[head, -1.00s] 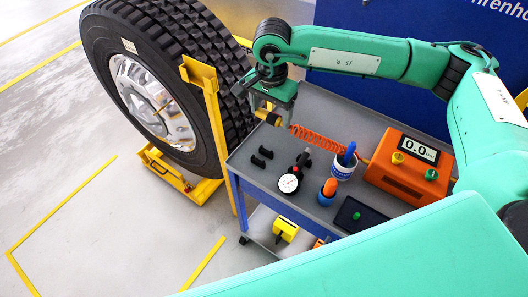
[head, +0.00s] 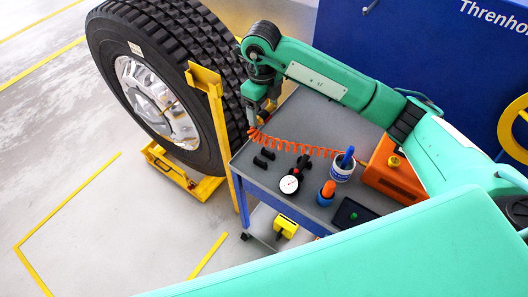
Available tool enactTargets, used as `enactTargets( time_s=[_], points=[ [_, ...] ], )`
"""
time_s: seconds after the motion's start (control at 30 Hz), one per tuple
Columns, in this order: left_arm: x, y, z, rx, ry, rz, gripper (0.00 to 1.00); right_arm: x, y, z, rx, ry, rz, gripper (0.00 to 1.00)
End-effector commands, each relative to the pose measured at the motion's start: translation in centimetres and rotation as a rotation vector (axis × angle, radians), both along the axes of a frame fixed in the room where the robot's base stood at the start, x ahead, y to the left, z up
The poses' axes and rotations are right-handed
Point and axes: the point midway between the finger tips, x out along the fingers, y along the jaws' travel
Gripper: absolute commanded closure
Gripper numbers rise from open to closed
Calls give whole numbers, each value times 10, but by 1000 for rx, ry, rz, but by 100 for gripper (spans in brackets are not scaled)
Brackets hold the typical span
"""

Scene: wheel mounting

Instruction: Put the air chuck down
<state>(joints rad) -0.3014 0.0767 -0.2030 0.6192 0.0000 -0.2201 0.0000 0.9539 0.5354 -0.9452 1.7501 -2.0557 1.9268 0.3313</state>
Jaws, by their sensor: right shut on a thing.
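My right gripper (head: 260,108) hangs at the far left edge of the tool cart (head: 312,116), close to the tyre tread. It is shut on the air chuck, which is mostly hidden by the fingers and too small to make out. An orange coiled hose (head: 300,146) runs from the gripper across the cart top toward the orange inflator box (head: 389,178). The box is partly covered by my right arm. My left gripper is out of view.
On the cart stand a round gauge (head: 289,184), a white cup (head: 343,169) with a blue item, an orange-and-blue bottle (head: 327,193) and black pieces. The large wheel (head: 165,85) stands left behind a yellow post (head: 217,135). Some cart top is bare at the back.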

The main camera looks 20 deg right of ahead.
Motion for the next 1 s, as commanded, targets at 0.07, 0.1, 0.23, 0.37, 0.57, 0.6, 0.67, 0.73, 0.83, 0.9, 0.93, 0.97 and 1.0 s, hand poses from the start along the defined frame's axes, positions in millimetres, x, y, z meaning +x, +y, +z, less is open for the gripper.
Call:
enactTargets(
  time_s=[0.07, 0.1, 0.23, 0.37, 0.57, 0.6, 0.67, 0.73, 0.83, 0.9, 0.93, 0.97, 1.0],
  points=[
    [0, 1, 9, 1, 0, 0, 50, -2, 0, -16, -2, 7, -2, 55],
    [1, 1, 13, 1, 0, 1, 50, -2, 0, -26, -1, 8, -1, 55],
    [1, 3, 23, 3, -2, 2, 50, -2, 0, -61, 0, 7, 1, 55],
    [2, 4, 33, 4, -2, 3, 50, -2, 0, -96, -1, 7, 1, 55],
    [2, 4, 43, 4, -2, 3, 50, -1, 1, -137, 0, 4, 3, 55],
    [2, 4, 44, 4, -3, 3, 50, -1, 1, -142, 0, 4, 3, 55],
    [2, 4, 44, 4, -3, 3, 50, -1, 1, -146, 0, 1, 3, 55],
    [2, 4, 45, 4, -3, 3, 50, 0, 0, -150, -1, 1, 3, 55],
    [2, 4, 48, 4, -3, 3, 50, -1, 0, -159, 0, 2, 3, 55],
    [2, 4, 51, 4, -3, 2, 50, -2, 1, -169, 0, 5, 3, 55],
    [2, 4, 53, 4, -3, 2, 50, -1, 1, -173, 1, 4, 3, 55],
    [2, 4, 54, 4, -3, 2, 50, -1, 1, -178, 0, 4, 2, 55],
    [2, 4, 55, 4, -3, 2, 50, -1, 0, -182, -1, 3, 2, 55]
  ],
)
